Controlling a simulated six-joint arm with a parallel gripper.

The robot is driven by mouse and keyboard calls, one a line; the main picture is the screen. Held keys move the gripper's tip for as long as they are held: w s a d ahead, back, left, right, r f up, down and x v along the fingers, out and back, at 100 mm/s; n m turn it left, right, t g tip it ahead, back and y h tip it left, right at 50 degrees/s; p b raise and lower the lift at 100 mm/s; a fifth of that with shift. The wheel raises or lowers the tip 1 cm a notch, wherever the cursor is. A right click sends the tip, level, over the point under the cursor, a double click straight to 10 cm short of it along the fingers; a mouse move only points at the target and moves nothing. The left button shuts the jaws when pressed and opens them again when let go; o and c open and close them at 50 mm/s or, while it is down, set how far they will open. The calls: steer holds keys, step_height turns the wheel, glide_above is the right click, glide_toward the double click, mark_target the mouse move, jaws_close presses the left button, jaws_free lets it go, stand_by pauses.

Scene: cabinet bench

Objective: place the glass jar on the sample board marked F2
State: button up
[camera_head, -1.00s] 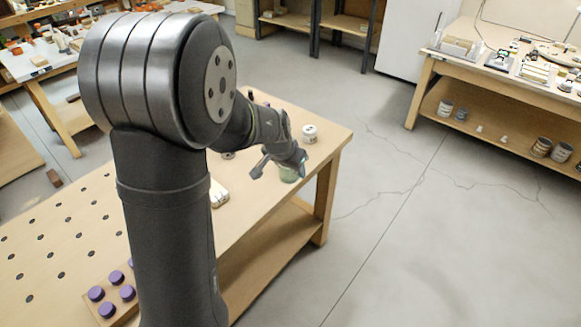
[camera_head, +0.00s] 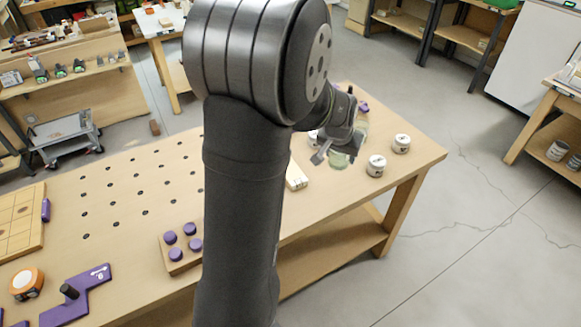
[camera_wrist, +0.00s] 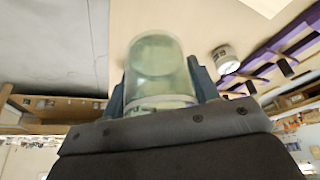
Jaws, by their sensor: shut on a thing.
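The glass jar (camera_wrist: 155,62) is clear, pale green and rounded. In the wrist view it sits between the two dark fingers of my gripper (camera_wrist: 160,88), which is shut on it. In the head view my gripper (camera_head: 341,152) is over the far right part of the bench, with pale green glass (camera_head: 339,161) showing at its fingers. I cannot tell how far the jar is above the bench top. I can read no F2 mark. A wooden board with a grid of squares (camera_head: 20,222) lies at the left edge of the head view.
Two white labelled canisters (camera_head: 401,143) (camera_head: 376,165) stand right of my gripper. A block with purple knobs (camera_head: 182,256), a purple plate with a black knob (camera_head: 84,294) and an orange-and-white round thing (camera_head: 27,284) are on the bench. The dotted bench area (camera_head: 125,200) is clear.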

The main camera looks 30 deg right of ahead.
steer(key=w+a+f, duration=0.2)
steer(key=w, duration=0.2)
steer(key=w+a+f+n, duration=0.1)
steer(key=w+a, duration=0.2)
steer(key=w, duration=0.2)
steer(key=w+a+f+n, duration=0.1)
steer(key=w+a+f, duration=0.1)
steer(key=w, duration=0.3)
steer(key=shift+w+a+f+t, duration=0.25)
steer(key=shift+a+f+t, duration=0.05)
steer(key=shift+t, duration=0.1)
steer(key=shift+w+a+f, duration=0.1)
steer(key=shift+w+f, duration=0.15)
steer(key=shift+f, duration=1.85)
steer(key=shift+f, duration=0.2)
steer(key=o, duration=1.1)
steer(key=shift+c, duration=0.2)
